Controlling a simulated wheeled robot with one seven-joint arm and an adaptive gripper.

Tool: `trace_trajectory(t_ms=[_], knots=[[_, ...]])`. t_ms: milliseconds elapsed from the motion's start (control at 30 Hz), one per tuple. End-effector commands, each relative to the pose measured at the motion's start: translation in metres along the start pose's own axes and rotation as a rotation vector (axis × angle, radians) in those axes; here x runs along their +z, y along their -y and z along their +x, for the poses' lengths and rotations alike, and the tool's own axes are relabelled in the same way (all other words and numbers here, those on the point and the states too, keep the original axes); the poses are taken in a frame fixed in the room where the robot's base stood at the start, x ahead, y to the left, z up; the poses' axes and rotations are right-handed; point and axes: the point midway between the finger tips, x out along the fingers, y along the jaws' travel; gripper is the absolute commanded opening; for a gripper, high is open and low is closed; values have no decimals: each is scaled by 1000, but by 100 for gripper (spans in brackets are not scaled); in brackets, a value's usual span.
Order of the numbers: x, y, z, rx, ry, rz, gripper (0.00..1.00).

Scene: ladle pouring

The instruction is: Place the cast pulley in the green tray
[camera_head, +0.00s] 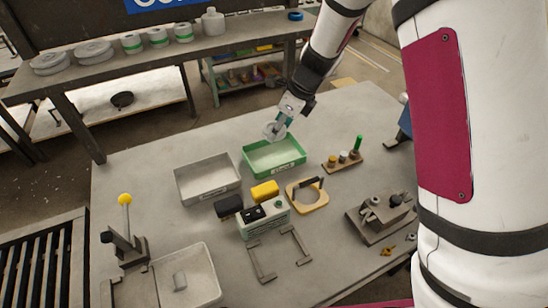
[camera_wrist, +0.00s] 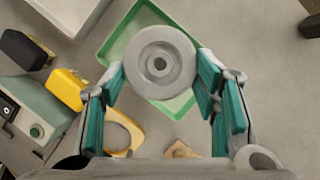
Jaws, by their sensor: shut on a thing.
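The cast pulley (camera_wrist: 160,62) is a grey round disc with a hub and a centre hole. My gripper (camera_wrist: 162,88) is shut on it, with teal finger pads at its left and right sides in the wrist view. In the head view the pulley (camera_head: 273,131) hangs below my gripper (camera_head: 281,121), over the far edge of the green tray. The green tray (camera_head: 290,168) stands on the table; it also shows behind the pulley in the wrist view (camera_wrist: 118,40). The visible part of its floor is empty. The pulley looks held above the tray, though the exact gap is unclear.
A grey tray (camera_head: 207,198) stands left of the green one. A small rack (camera_head: 343,162) with a green-topped peg stands to the right.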

Motion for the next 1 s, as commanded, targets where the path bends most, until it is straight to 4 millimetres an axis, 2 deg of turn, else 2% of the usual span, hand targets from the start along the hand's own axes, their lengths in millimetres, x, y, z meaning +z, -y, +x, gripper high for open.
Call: trace_trajectory(t_ms=[167, 433, 833, 1000], knots=[[1, 1, 4, -35, -1, 90, 16], [-17, 1, 46, -37, -3, 99, 16], [-34, 1, 87, -36, -2, 97, 16], [-35, 2, 92, -38, -1, 94, 16]])
